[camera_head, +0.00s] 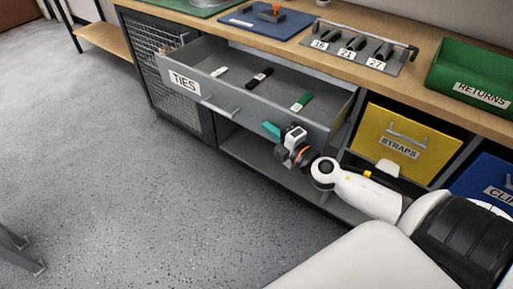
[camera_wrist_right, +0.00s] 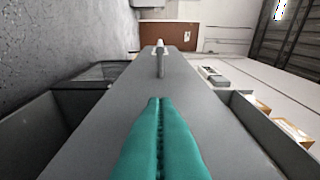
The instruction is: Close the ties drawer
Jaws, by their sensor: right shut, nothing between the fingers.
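The grey ties drawer (camera_head: 238,103) stands pulled out from the workbench in the head view, with its TIES label (camera_head: 184,83) at the left of its front. Its bar handle (camera_head: 220,106) is on the front panel; it also shows in the right wrist view (camera_wrist_right: 160,60). Inside lie a white, a black and a green tie bundle (camera_head: 301,102). My right gripper (camera_head: 270,130) is shut and empty, its teal fingers at the right end of the drawer front. In the wrist view the fingers point along the front panel toward the handle; contact cannot be told. My left gripper is not in view.
A yellow STRAPS bin (camera_head: 402,140) and a blue CLIPS bin (camera_head: 488,183) sit right of the drawer. A green RETURNS bin (camera_head: 474,78) and a grey numbered rack (camera_head: 362,53) stand on the benchtop. The floor (camera_head: 110,150) before the drawer is clear.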

